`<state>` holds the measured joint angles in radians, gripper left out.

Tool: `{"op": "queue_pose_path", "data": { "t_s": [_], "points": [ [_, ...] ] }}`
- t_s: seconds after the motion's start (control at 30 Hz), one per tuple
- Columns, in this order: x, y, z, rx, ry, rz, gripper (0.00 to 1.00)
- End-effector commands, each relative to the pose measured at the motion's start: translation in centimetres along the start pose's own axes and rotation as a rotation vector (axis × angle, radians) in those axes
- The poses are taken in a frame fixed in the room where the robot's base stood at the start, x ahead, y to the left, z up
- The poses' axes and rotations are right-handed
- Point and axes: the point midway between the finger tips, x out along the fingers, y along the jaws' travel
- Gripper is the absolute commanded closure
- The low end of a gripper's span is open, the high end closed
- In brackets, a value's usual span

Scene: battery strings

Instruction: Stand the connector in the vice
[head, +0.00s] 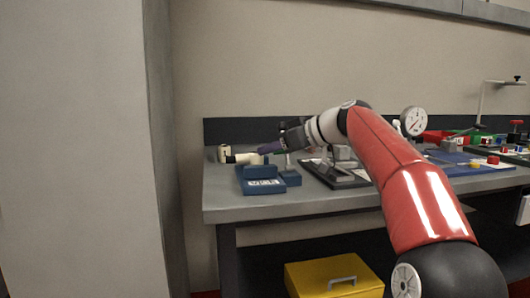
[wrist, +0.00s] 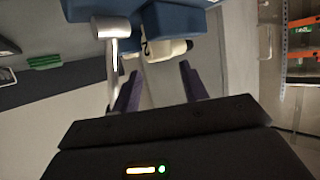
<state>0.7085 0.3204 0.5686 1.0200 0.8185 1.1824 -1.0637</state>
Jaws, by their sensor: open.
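The connector appears to be the cream, pipe-like piece (head: 243,158) at the left end of the bench, behind the blue vice (head: 270,185). In the wrist view the cream piece (wrist: 168,49) shows a dark end and lies close to the vice's blue body (wrist: 185,20); I cannot tell whether they touch. The vice's silver T-shaped handle (wrist: 110,28) is at upper left there. My gripper (head: 266,147) hangs above and behind the vice. Its purple fingers (wrist: 158,78) are apart and empty, with the cream piece beyond their tips. The vice's jaw gap is not clear.
A dark tray (head: 333,174) with metal parts is right of the vice. A dial gauge (head: 413,121) and red and blue items stand farther right. A grey pillar (head: 160,150) is left of the bench. A yellow box (head: 333,277) sits below.

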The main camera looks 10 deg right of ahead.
Motion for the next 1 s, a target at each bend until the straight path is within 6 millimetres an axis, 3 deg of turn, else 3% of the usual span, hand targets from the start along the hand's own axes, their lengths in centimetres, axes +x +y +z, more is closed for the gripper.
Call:
{"op": "queue_pose_path", "data": {
  "t_s": [0.2, 0.4, 0.6, 1.0],
  "points": [
    [-5.0, 0.1, 0.1, 0.000, 0.001, 0.005, 0.56],
    [-7.8, 0.1, 0.0, 0.000, 0.001, 0.001, 0.56],
    [-8.8, 0.0, 0.0, 0.000, 0.000, 0.000, 0.56],
    [-8.8, 0.0, 0.0, 0.000, 0.000, -0.001, 0.56]
  ]
}}
